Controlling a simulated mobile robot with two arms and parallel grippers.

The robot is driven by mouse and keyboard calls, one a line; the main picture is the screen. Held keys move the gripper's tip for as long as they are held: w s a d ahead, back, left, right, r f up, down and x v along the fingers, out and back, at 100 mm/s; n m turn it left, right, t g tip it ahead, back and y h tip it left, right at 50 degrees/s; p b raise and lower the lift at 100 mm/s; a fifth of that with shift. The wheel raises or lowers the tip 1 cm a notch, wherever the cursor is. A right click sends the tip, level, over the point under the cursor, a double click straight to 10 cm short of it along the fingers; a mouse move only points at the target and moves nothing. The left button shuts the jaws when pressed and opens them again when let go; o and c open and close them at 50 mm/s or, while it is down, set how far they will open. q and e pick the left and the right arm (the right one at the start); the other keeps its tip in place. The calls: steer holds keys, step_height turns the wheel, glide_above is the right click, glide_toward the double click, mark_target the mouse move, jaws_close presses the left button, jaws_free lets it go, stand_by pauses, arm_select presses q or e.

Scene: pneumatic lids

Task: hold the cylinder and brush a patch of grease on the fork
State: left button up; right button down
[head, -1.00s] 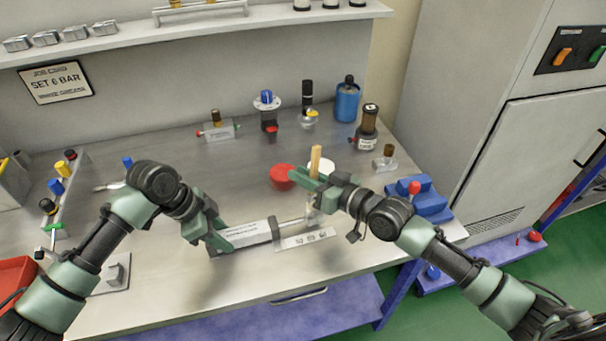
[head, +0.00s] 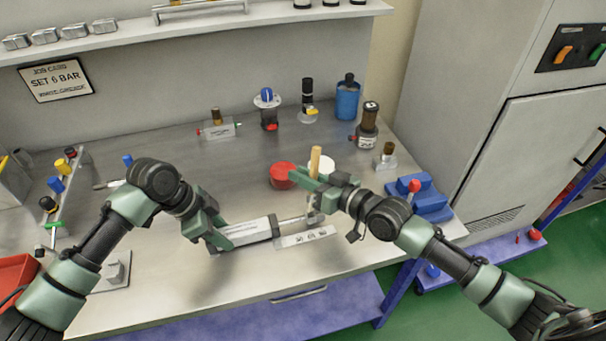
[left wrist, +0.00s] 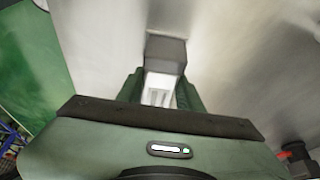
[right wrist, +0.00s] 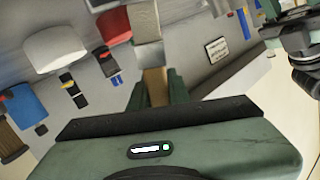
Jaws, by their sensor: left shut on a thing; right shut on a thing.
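The pneumatic cylinder (head: 250,232) lies low over the bench front, pale body with a dark end cap. Its thin rod points right. My left gripper (head: 218,235) is shut on the body's left part; the left wrist view shows the cylinder (left wrist: 166,52) between the fingers. My right gripper (head: 318,193) is shut on the brush (head: 315,160), its wooden handle upright. The right wrist view shows the brush (right wrist: 148,52) between the fingers. The brush's lower end is at the fork (head: 313,217) on the rod tip. Contact and any grease there are too small to tell.
A white strip with dark marks (head: 305,238) lies just in front of the rod. Blue blocks (head: 430,205) are at the right. Bottles and fittings stand farther back.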

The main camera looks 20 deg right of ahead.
steer(key=shift+f, duration=0.15)
steer(key=shift+s, duration=0.1)
stand_by(0.3)
steer(key=shift+s, duration=0.4)
steer(key=shift+w, duration=0.2)
steer(key=shift+w, duration=0.4)
steer(key=shift+w, duration=0.15)
steer(key=shift+w+f, duration=0.15)
steer(key=shift+w, duration=0.1)
